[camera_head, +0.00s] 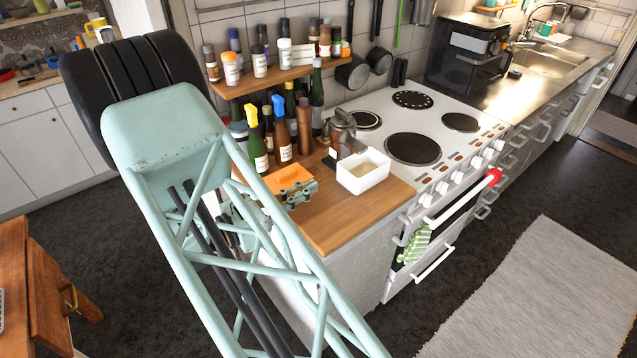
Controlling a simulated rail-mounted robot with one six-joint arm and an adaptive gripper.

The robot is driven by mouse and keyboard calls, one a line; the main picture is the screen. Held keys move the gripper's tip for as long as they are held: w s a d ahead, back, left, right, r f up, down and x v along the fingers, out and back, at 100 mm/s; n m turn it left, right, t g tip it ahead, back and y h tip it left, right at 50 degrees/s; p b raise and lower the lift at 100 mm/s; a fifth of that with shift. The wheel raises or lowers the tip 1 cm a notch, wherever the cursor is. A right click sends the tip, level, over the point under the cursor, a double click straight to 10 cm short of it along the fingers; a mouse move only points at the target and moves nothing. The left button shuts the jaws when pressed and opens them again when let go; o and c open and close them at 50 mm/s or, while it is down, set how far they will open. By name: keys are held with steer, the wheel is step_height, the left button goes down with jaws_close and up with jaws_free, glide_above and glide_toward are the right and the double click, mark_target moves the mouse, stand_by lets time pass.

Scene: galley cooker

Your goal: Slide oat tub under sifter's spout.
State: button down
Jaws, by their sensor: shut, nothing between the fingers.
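The oat tub (351,182) is a white, open, rectangular tub with pale beige contents. It stands upright on the wooden counter, near the stove side. A grey metal device, apparently the sifter (342,128), stands just behind and left of the tub. Its spout is too small to make out, so I cannot tell whether the tub is under it.
Several bottles (282,142) stand behind my gripper, below a shelf (262,80) of spice jars. The white stove (420,120) adjoins the counter on the right. The wooden counter (335,222) is clear in front of the tub and gripper.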

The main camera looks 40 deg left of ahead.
steer(key=shift+v, duration=1.7)
steer(key=shift+d, duration=0.1)
